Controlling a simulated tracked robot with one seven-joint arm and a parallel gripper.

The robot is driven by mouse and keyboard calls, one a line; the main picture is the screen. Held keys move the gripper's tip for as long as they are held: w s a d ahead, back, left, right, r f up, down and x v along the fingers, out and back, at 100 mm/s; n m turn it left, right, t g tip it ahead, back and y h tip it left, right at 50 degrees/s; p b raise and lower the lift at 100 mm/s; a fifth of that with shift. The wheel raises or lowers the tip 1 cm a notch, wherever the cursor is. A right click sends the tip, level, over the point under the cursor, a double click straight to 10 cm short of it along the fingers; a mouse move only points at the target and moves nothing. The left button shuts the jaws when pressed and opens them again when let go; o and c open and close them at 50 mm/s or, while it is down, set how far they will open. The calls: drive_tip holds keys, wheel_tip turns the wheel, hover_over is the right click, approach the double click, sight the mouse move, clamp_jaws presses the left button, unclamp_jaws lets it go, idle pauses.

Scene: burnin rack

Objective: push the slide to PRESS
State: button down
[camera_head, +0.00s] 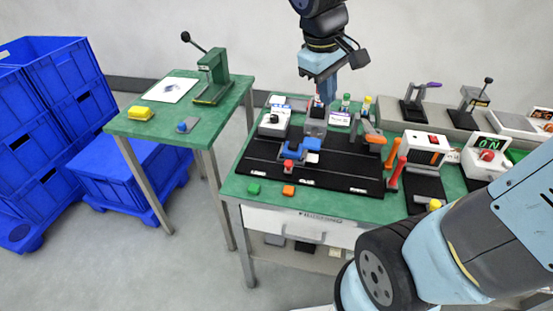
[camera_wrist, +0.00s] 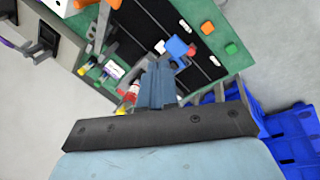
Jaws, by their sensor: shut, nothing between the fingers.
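A black base plate (camera_head: 330,170) with rail lines lies on the green bench. A blue slide (camera_head: 307,146) with a small red knob (camera_head: 288,164) sits on it, left of the middle. White labels show along the plate's front edge, too small to read, so I cannot tell which one is PRESS. The blue slide also shows in the wrist view (camera_wrist: 177,47), beyond my fingers. My gripper (camera_head: 325,96) is shut and empty. It hangs over the rear of the bench, behind and above the slide, apart from it. In the wrist view my gripper (camera_wrist: 158,70) points toward the plate.
A grey block (camera_head: 315,128) and a white box with a black knob (camera_head: 273,122) stand behind the slide. An orange-handled clamp (camera_head: 373,134) is to the right. Green (camera_head: 254,189) and orange (camera_head: 289,191) blocks lie in front. A side table (camera_head: 165,125) stands left.

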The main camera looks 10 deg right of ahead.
drive_tip(key=w+a+f+n+h, duration=0.3)
drive_tip(key=a+f+n, duration=0.3)
drive_tip(key=a+f, duration=0.35)
drive_tip(key=w+a+f+n+h, duration=0.3)
drive_tip(key=a+f+n, duration=0.45)
drive_tip(key=a, duration=0.35)
approach(287, 168)
drive_tip(key=f, duration=0.2)
drive_tip(key=shift+w+a+f+m+g, duration=0.3)
drive_tip(key=shift+a+f+m+g, duration=0.05)
drive_tip(key=shift+a+g, duration=0.05)
drive_tip(key=shift+w+d+f, duration=0.1)
drive_tip(key=shift+d+f, duration=0.05)
drive_tip(key=shift+d, duration=0.4)
drive_tip(key=shift+d+f, duration=0.1)
drive_tip(key=shift+d, duration=0.5)
drive_tip(key=shift+w+d+f, duration=0.15)
drive_tip(key=shift+d+f, duration=0.05)
drive_tip(key=shift+d, duration=0.7)
